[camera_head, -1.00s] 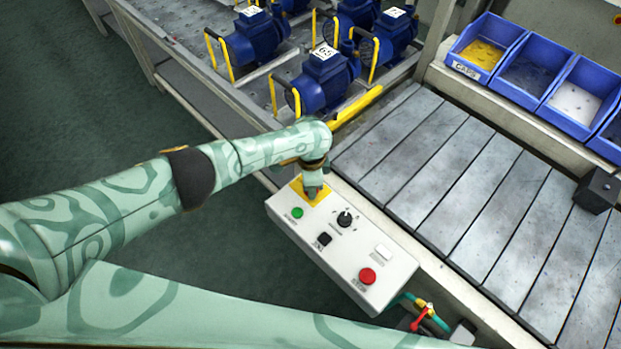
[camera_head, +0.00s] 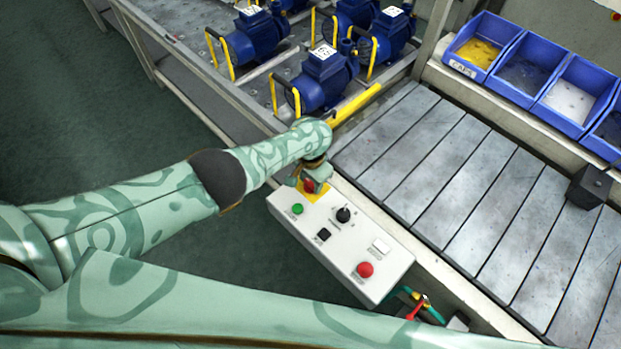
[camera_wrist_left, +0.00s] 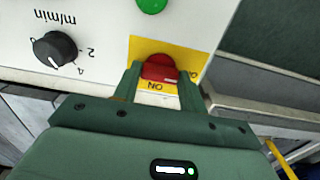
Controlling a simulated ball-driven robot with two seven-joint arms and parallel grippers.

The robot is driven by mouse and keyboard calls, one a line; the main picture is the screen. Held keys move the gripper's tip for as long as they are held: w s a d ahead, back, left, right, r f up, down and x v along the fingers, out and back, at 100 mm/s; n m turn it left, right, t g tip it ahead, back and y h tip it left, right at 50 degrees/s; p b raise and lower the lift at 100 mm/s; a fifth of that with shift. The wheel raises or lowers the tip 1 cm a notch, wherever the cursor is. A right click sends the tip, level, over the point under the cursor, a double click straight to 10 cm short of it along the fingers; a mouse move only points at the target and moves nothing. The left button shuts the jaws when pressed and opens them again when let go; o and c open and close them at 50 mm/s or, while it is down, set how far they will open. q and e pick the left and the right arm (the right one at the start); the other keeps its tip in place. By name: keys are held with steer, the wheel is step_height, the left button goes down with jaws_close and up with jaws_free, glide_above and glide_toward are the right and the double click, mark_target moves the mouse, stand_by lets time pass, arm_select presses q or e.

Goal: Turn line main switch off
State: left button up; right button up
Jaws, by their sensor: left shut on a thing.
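The line main switch is a red rotary knob (camera_wrist_left: 160,68) on a yellow plate (camera_wrist_left: 137,47), at the far-left end of the white control panel (camera_head: 336,243). Upside-down "ON" lettering shows beside the knob in the left wrist view. My left gripper (camera_wrist_left: 160,82) is shut on the red knob, one finger on each side. In the head view, the red knob (camera_head: 309,186) shows just below my left gripper (camera_head: 308,181), which hides part of the plate. My right gripper is not in view.
The panel also has a green button (camera_head: 297,209), a black dial (camera_head: 343,215), a black switch (camera_head: 323,235) and a red button (camera_head: 365,270). A slatted conveyor (camera_head: 440,190) lies right of it. Blue pumps (camera_head: 325,78) stand behind, and blue bins (camera_head: 529,68) at back right.

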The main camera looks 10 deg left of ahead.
mark_target(311, 183)
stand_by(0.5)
arm_select(q)
steer(key=o, duration=1)
step_height(311, 183, up, 16)
steer(key=p, duration=1.3)
steer(key=shift+r, duration=0.2)
